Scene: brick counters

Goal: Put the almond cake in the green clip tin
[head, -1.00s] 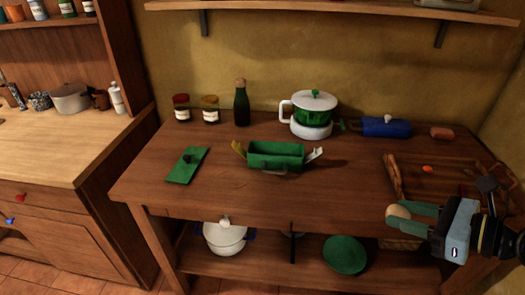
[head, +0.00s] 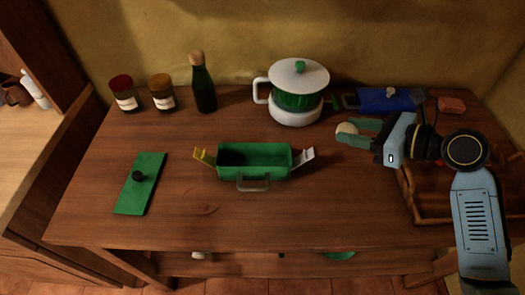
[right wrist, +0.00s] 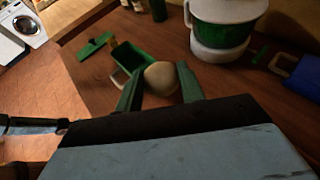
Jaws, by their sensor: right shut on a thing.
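The almond cake (head: 347,129) is a small round pale-tan thing held between the fingertips of my right gripper (head: 352,134), above the counter and right of the tin. In the right wrist view the cake (right wrist: 161,78) sits between the two green fingers. The green clip tin (head: 252,171) stands open in the middle of the counter, with a yellow clip (head: 204,157) on its left end and a pale clip (head: 304,156) on its right end. The tin (right wrist: 134,58) also shows beyond the cake in the right wrist view. A green lid with a black knob (head: 141,190) lies left of the tin. My left gripper is out of view.
A white and green pot (head: 297,101) stands behind the tin. Two jars (head: 125,97) and a green bottle (head: 203,87) stand at the back left. A blue container (head: 387,100) and a wooden tray (head: 433,219) are at the right. Counter between cake and tin is clear.

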